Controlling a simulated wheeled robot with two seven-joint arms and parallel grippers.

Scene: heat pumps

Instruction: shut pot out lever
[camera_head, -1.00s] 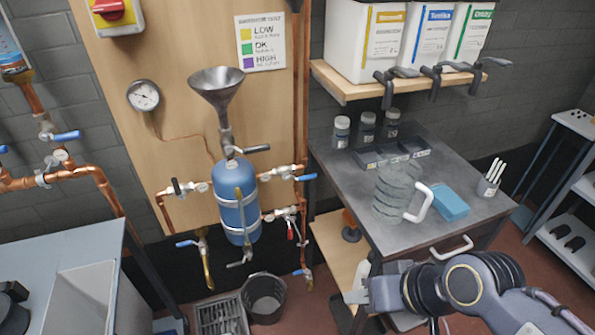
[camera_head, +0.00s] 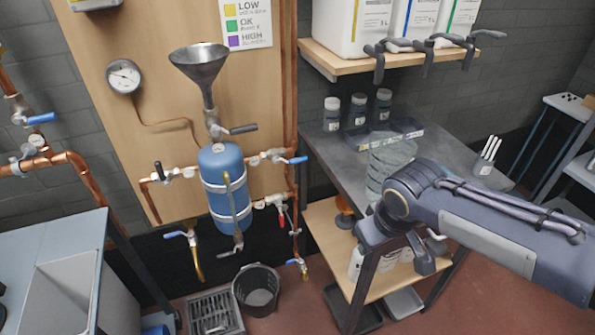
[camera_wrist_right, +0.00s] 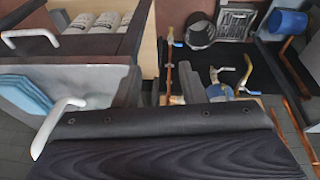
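The pot is a blue tank (camera_head: 226,185) strapped to the wooden board, with a metal funnel (camera_head: 200,70) above it. Under it hangs an outlet valve with a grey lever (camera_head: 230,252), slanting down to the left. My right gripper (camera_head: 385,245) is right of the pot, beside the metal table, apart from the levers. Its fingers are not clear and look empty. The right wrist view shows the blue tank (camera_wrist_right: 219,92) partly hidden behind a dark part of mine. My left gripper is in no view.
Copper side pipes carry blue levers (camera_head: 293,160) and a red lever (camera_head: 281,221). A dark bucket (camera_head: 256,290) and a drain grate (camera_head: 214,312) stand below. The metal table (camera_head: 335,160) holds a glass jug (camera_head: 388,160) and bottles. A sink (camera_head: 62,285) is at left.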

